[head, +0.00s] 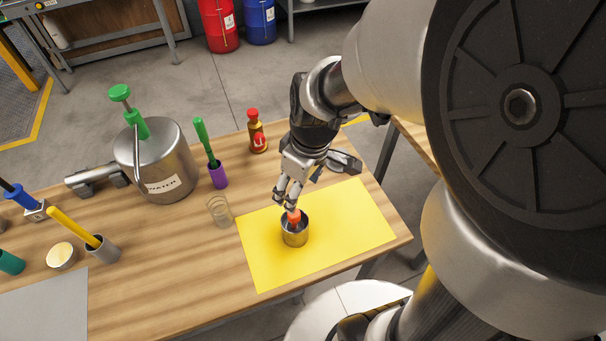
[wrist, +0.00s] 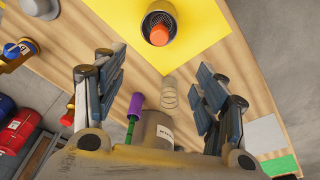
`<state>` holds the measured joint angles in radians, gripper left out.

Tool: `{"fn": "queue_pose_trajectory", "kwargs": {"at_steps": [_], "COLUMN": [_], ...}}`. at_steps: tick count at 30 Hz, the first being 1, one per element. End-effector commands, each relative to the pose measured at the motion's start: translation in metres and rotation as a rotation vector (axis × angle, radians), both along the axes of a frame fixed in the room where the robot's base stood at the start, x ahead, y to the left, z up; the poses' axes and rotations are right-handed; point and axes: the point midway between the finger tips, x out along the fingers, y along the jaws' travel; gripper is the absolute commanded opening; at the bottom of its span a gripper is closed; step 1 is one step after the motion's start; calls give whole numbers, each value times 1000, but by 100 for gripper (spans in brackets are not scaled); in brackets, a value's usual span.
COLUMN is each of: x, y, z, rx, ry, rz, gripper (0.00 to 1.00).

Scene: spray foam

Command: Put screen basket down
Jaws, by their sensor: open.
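The screen basket appears to be the dark mesh piece with an orange-red knob (head: 294,215), sitting inside a round metal cup (head: 295,238) on the yellow mat (head: 350,225). In the wrist view the orange knob (wrist: 159,34) shows with dark mesh around it, inside the cup's rim. My gripper (head: 286,203) is just above and behind the knob in the head view. In the wrist view my gripper (wrist: 160,62) has its two fingers wide apart with nothing between them, and the knob lies beyond the fingertips. The basket's lower part is hidden in the cup.
A clear coiled-looking glass (head: 220,210) stands left of the mat. Behind are a purple cup with a green handle (head: 217,174), a red-capped bottle (head: 257,135) and a metal water tank (head: 165,165). The mat's right side is clear, near the table edge.

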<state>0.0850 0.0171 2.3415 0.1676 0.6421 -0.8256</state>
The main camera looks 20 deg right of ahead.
Motion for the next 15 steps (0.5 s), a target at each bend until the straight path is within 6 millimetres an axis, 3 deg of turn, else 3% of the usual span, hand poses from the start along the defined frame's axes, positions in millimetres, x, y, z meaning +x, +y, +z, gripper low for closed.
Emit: {"fn": "queue_pose_trajectory", "kwargs": {"at_steps": [1, 6, 10, 15], "x": [-9, -54, -89, -118], "y": [2, 7, 6, 4], "z": [21, 75, 100, 113], "rx": [0, 20, 45, 73], "ry": [-31, -107, -161, -205], "rz": [-46, -262, -421, -561], "gripper": [65, 65, 65, 65]}}
